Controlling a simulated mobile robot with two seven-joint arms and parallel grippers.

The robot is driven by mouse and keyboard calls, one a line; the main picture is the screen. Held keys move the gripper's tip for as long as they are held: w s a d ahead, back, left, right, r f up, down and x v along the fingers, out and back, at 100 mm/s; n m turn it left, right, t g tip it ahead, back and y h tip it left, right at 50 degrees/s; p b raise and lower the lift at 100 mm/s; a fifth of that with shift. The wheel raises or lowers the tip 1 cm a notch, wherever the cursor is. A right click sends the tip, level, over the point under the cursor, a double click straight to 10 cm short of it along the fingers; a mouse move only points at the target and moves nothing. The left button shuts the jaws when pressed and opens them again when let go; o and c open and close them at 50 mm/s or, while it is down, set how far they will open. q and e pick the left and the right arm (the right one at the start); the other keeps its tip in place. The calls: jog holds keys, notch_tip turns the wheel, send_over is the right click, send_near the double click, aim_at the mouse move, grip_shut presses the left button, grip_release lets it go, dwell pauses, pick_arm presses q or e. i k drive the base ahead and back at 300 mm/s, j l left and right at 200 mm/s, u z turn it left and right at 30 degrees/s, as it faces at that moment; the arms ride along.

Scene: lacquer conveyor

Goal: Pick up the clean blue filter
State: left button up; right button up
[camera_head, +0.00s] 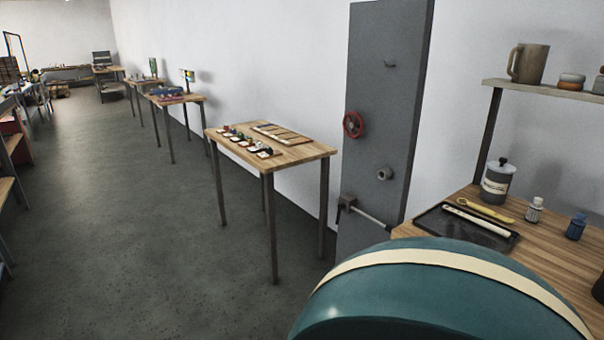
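A small dark blue, bottle-shaped item (576,227) stands upright on the wooden bench at the right. It is the blue thing there that could be the filter, but it is too small to tell for sure or to see whether it is clean. A similar pale grey-white item (535,210) stands to its left. Neither of my grippers is in view.
The wooden bench (538,247) also bears a dark tray (455,232), a yellow spanner-like tool (486,210) and a lidded grey canister (497,183). A large rounded teal surface (430,285) blocks the lower right. Open floor (150,230) lies to the left.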

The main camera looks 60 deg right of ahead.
aim_at(576, 228)
jog(key=i+z, duration=0.1)
jog(key=z, duration=0.4)
jog(key=i+z, duration=0.1)
jog(key=z, duration=0.35)
jog(key=i+j+z, duration=0.1)
jog(key=z, duration=2.15)
